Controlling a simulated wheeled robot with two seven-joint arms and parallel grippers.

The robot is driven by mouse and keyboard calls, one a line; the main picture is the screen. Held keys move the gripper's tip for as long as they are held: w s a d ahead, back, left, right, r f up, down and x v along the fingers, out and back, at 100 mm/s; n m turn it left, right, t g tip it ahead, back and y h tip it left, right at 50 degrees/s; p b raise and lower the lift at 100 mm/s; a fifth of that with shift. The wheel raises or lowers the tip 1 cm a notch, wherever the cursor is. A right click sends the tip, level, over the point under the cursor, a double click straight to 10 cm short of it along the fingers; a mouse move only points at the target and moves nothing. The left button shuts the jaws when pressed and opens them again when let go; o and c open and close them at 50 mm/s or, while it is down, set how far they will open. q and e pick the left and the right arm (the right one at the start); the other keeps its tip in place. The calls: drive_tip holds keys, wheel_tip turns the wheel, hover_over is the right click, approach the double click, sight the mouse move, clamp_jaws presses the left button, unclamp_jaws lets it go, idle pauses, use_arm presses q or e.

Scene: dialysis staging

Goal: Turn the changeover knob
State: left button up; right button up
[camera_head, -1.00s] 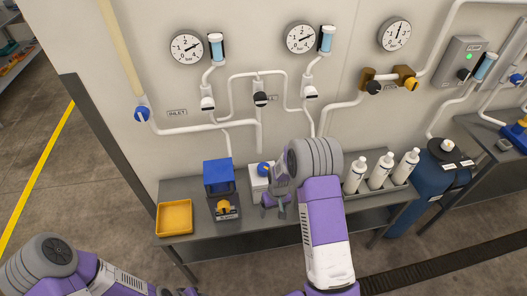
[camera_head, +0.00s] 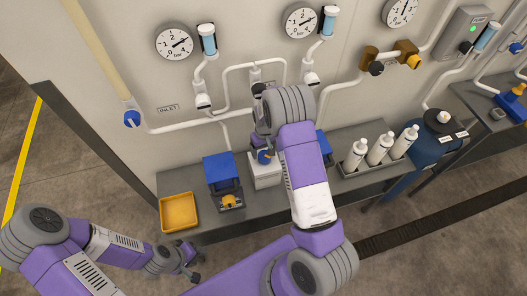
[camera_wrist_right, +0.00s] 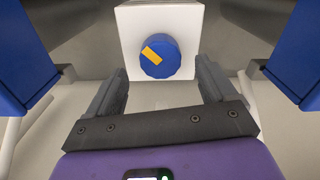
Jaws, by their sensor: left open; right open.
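The changeover knob is a round blue knob (camera_wrist_right: 160,56) with a yellow pointer bar, on the face of a white box (camera_wrist_right: 127,36). The pointer slants from upper left to lower right. In the head view the blue knob (camera_head: 264,157) and white box (camera_head: 265,177) sit on the bench, partly hidden by my right arm. My right gripper (camera_wrist_right: 161,72) is open and empty, with the knob showing ahead between its fingers; contact is not visible. My left gripper (camera_head: 190,264) is in front of the bench, low in the head view, away from the knob.
A blue unit with a yellow knob (camera_head: 222,172) and a yellow tray (camera_head: 179,211) stand left of the white box. Another blue unit (camera_head: 325,147) is to its right, then several white bottles (camera_head: 378,150). Pipes and gauges (camera_head: 175,43) line the wall behind.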

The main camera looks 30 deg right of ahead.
sight(265, 155)
drive_tip(key=shift+f, duration=1.75)
drive_tip(key=c, duration=1.1)
drive_tip(key=shift+o, duration=0.2)
